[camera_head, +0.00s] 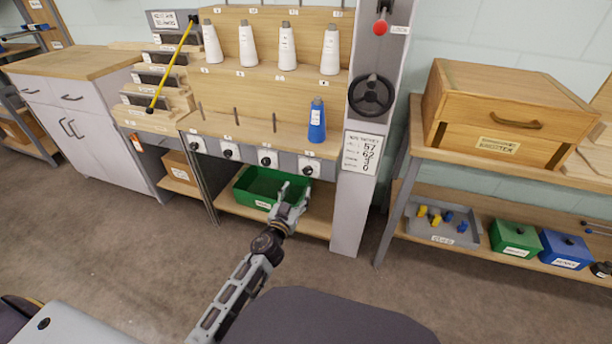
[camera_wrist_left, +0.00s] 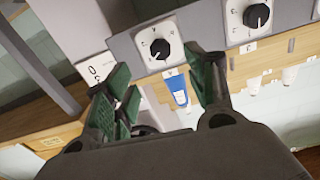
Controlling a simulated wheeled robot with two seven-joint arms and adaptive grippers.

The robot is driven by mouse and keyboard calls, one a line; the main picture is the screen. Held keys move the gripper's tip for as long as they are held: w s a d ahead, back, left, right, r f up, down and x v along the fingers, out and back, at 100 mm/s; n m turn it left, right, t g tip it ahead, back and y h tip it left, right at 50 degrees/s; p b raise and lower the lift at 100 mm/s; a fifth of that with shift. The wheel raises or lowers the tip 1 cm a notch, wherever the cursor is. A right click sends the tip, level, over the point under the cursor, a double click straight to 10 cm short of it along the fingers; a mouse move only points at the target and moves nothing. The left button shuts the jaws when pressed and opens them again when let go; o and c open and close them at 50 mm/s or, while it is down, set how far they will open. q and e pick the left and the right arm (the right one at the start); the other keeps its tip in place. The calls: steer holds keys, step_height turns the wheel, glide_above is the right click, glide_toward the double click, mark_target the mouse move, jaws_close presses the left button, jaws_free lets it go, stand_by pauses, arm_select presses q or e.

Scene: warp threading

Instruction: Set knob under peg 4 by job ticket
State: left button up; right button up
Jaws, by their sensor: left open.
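A row of white-plated black knobs runs along the rack's front edge. The rightmost knob (camera_head: 308,169) is below the peg that carries a blue cone (camera_head: 317,120). In the left wrist view, turned over, this knob (camera_wrist_left: 161,49) shows with its pointer and dial marks, too small to read surely. A white ticket (camera_head: 361,153) with several lines of figures is on the grey post to its right. My left gripper (camera_head: 290,192) is open and empty, in front of and below that knob, apart from it. Its fingers (camera_wrist_left: 160,88) spread below the knob in the wrist view. My right gripper is not seen.
A green bin (camera_head: 262,188) stands on the low shelf behind my left gripper. A black handwheel (camera_head: 371,95) and a red button (camera_head: 381,24) are on the post. White cones (camera_head: 287,48) stand on the upper shelf. A bench with a wooden box (camera_head: 500,112) is at right.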

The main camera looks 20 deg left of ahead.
mark_target(307, 173)
arm_select(q)
steer(key=shift+w+d, duration=0.1)
steer(key=shift+w, duration=3.05)
steer(key=shift+w+b, duration=0.35)
steer(key=shift+w, duration=1.75)
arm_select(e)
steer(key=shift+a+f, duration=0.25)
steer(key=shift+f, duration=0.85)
arm_select(q)
steer(key=shift+c, duration=0.5)
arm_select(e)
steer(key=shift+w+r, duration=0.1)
arm_select(q)
steer(key=c, duration=0.9)
